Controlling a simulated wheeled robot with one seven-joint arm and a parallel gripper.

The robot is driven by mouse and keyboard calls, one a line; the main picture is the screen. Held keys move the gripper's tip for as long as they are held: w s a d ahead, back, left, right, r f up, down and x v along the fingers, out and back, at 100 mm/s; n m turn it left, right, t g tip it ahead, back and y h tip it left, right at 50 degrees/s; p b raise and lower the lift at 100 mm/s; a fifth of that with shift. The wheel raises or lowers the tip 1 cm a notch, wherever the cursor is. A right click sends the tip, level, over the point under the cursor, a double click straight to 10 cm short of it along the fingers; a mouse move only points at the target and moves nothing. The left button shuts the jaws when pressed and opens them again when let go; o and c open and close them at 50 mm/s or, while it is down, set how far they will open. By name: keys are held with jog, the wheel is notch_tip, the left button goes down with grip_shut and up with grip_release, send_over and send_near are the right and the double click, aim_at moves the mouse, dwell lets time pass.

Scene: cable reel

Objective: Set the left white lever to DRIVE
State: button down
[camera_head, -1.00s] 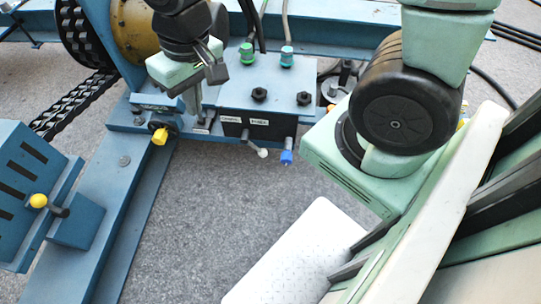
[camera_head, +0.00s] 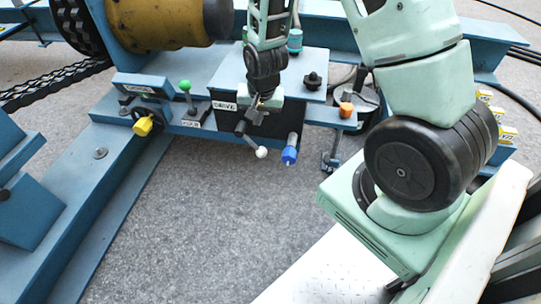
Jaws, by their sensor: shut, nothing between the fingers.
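The white lever (camera_head: 261,152) has a white ball knob on a dark stem. It sticks out low from the front of the black panel (camera_head: 229,121) on the blue control box, tilted down to the right. A white DRIVE label (camera_head: 224,105) shows above and left of its stem. My gripper (camera_head: 256,112) is shut and empty, pointing down in front of the panel's top, just above the stem. I cannot tell whether it touches the lever. The gripper and wrist hide the panel's middle, where a second label sat earlier. The blue-knobbed lever (camera_head: 289,150) hangs just to the right.
A green knob (camera_head: 185,86) and a yellow knob (camera_head: 143,126) stand to the left. An orange knob (camera_head: 346,109) is to the right. A black knob (camera_head: 312,80) stands on the box top. Grey floor (camera_head: 200,220) is open in front.

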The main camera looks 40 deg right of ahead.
jog(key=m+b, duration=0.1)
jog(key=b, duration=0.1)
send_over(266, 150)
jog(key=s+a, duration=0.1)
jog(key=s, duration=0.1)
jog(key=s+x, duration=0.1)
jog(key=x, duration=0.4)
jog(key=shift+s+h, duration=0.3)
jog(key=b+x, duration=0.5)
jog(key=x, duration=0.5)
jog(key=shift+w, duration=0.1)
